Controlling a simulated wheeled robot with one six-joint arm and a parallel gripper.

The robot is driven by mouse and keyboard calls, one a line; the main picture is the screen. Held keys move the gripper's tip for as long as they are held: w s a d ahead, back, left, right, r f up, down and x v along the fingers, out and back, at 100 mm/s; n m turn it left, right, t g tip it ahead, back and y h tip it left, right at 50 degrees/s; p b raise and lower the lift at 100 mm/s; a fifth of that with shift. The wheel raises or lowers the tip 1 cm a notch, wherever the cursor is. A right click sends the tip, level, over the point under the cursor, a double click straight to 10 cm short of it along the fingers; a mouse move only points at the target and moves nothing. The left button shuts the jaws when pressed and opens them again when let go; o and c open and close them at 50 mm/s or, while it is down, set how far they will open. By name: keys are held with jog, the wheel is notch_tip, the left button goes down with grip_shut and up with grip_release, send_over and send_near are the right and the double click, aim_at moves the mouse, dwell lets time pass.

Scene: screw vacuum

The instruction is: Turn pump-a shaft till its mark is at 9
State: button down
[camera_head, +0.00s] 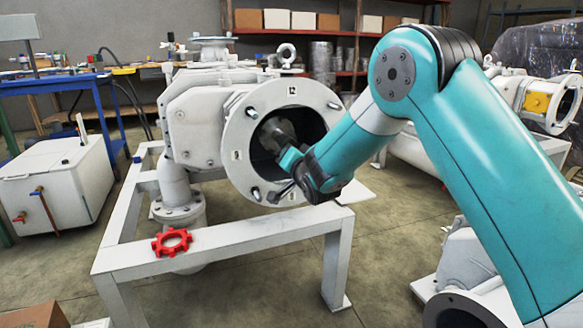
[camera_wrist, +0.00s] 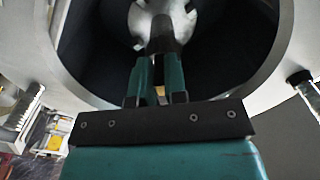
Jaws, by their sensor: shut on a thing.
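Pump-a (camera_head: 190,120) is a pale grey machine with a round flange (camera_head: 238,125) facing my arm. The flange is numbered, with 12 at the top and 9 at the left. Inside its dark opening sits a grey slotted hub (camera_head: 282,130). In the wrist view a dark shaft end (camera_wrist: 162,35) stands in front of the pale slotted hub (camera_wrist: 150,12). My gripper (camera_wrist: 161,62) reaches into the opening, and its two teal fingers are shut on the shaft. It also shows in the head view (camera_head: 289,160). I cannot make out the shaft's mark.
A red toothed ring (camera_head: 172,242) lies on the white support frame (camera_head: 255,225) below the pump. Studs (camera_head: 252,113) stick out around the flange. A white tank (camera_head: 60,185) stands at left. Another pump (camera_head: 510,95) stands at right. Shelves line the back.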

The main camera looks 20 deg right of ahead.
jog(key=shift+a+r+m+b, duration=0.2)
jog(key=shift+m+b, duration=1)
jog(key=shift+m, duration=0.5)
jog(key=shift+a+r+m+b, duration=0.1)
jog(key=shift+r+m+b, duration=0.1)
jog(key=shift+m+b, duration=1.25)
jog(key=shift+a+r+m+b, duration=0.15)
jog(key=shift+m+b, duration=0.75)
jog(key=shift+m, duration=1.05)
jog(key=shift+r, duration=0.1)
jog(key=c, duration=1.2)
grip_release()
jog(key=shift+o, duration=0.2)
jog(key=shift+s, duration=0.1)
jog(key=s+d, duration=0.2)
jog(key=s, duration=1.5)
jog(key=shift+s, duration=0.15)
